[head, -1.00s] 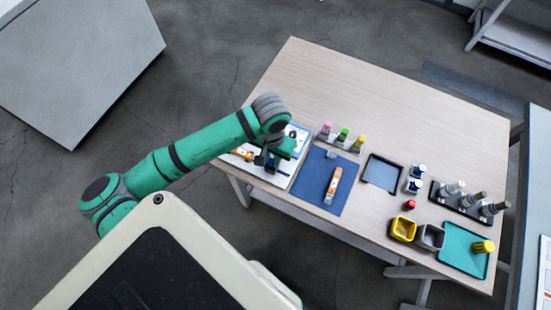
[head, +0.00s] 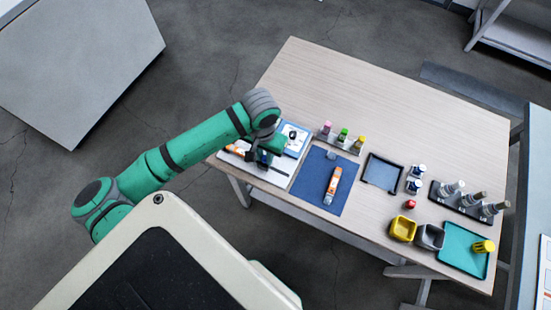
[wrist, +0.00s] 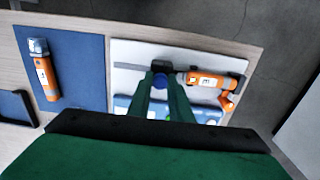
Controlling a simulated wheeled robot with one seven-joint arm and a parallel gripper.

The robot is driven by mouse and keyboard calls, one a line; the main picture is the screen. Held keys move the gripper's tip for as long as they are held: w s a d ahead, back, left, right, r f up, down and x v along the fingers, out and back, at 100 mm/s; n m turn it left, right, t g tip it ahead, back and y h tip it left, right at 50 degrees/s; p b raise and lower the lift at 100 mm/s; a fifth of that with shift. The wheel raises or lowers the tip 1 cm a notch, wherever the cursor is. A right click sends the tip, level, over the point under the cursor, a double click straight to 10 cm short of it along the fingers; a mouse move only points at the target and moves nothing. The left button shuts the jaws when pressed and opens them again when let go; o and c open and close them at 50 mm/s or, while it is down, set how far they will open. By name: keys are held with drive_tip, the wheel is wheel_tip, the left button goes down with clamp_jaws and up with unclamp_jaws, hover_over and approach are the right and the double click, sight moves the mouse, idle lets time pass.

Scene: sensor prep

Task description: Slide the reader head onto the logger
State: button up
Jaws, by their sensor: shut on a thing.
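My gripper (wrist: 171,90) is shut on the dark reader head, whose round blue part (wrist: 160,81) shows between the green fingertips in the wrist view. The head view shows my gripper (head: 262,158) over the white board (head: 285,178). The orange and white logger (wrist: 203,80) lies on that board, just right of the fingers in the wrist view. In the head view, the logger (head: 238,151) is left of my gripper. The reader head is by the logger's near end; I cannot tell whether they touch. The fingers partly hide the reader head.
A second orange device (head: 333,184) with a grey end lies on the blue mat (head: 318,170) beside the board. A blue-and-white panel (head: 296,138) is on the board behind my gripper. Bottles (head: 343,136), a dark tray (head: 382,172) and bins (head: 403,228) stand farther right.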

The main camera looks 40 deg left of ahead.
drive_tip(key=shift+a, duration=0.45)
drive_tip(key=shift+s+a, duration=0.15)
drive_tip(key=shift+a, duration=0.25)
drive_tip(key=shift+s+a, duration=0.2)
drive_tip(key=shift+a, duration=0.25)
drive_tip(key=o, duration=0.7)
drive_tip(key=shift+w, duration=0.15)
